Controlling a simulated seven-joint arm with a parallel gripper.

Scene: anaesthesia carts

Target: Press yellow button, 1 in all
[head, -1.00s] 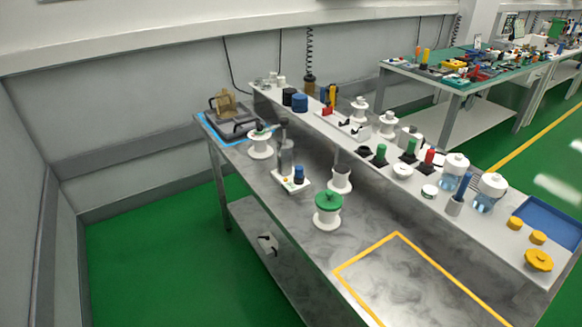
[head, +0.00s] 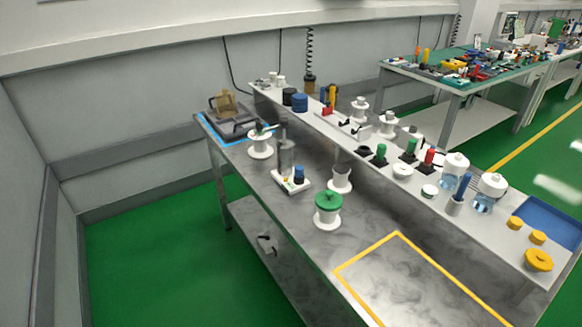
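A small white-based device (head: 292,184) stands on the grey metal bench, with a blue knob (head: 299,174) and a grey cylinder on it. A tiny yellow spot, possibly a button, shows on its left part; it is too small to tell. Two small yellow round pieces (head: 515,222) and a larger yellow disc (head: 538,260) sit at the right end of the raised shelf. I cannot tell whether any of these is a button. My gripper is not in view.
A green-topped white spool (head: 328,210) and other white spools stand on the bench. A yellow-outlined area (head: 410,285) at the front is empty.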

